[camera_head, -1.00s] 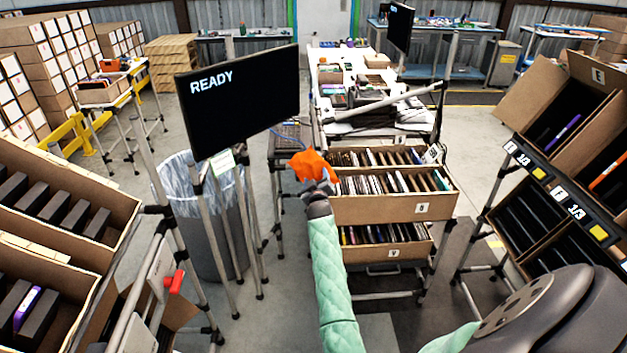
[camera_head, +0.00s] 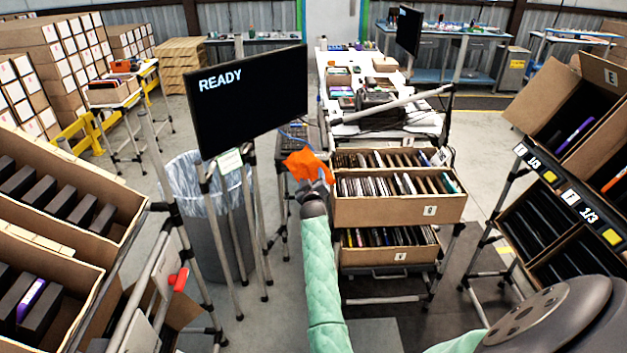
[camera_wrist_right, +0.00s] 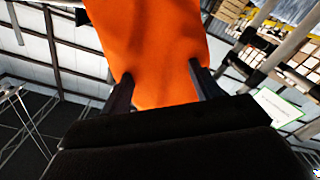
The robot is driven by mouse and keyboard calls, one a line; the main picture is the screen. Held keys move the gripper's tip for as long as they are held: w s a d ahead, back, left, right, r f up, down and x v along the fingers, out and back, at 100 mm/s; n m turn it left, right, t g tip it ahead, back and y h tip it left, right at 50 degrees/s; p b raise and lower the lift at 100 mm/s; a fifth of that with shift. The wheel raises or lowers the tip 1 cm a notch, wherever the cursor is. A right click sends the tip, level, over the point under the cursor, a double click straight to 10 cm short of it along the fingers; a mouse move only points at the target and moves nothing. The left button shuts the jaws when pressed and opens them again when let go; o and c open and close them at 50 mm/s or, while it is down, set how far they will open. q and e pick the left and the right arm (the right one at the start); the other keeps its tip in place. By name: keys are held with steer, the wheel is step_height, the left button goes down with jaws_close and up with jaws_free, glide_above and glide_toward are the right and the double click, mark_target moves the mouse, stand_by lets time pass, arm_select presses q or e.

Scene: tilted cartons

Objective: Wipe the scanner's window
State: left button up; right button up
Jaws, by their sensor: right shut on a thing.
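My right gripper (camera_head: 318,180) is shut on an orange cloth (camera_head: 306,164) and holds it up in the air, left of the bin of upright items. In the right wrist view the cloth (camera_wrist_right: 155,50) hangs between the two dark fingers (camera_wrist_right: 162,92) and fills the upper middle. The scanner and its window cannot be made out for sure; a small dark stand with a blue cable (camera_head: 296,132) is behind the cloth and partly hidden by it. My left gripper is not in view.
A monitor (camera_head: 250,100) reading READY stands on a pole left of the cloth, above a lined waste bin (camera_head: 212,225). Cardboard bins of thin items (camera_head: 385,212) stand to the right. Tilted cartons (camera_head: 60,225) flank the left, with more cartons (camera_head: 590,75) on the right.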

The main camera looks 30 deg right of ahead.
steer(key=shift+s+a+f+p, duration=0.1)
steer(key=shift+s+a+p, duration=0.35)
steer(key=shift+s, duration=0.1)
steer(key=shift+v, duration=0.8)
steer(key=shift+p+v, duration=0.55)
steer(key=shift+v, duration=0.9)
steer(key=shift+d, duration=0.2)
steer(key=shift+s+a, duration=0.1)
steer(key=shift+s, duration=0.05)
steer(key=p+v, duration=0.1)
steer(key=v, duration=0.1)
steer(key=shift+s+a, duration=0.15)
steer(key=shift+s, duration=0.2)
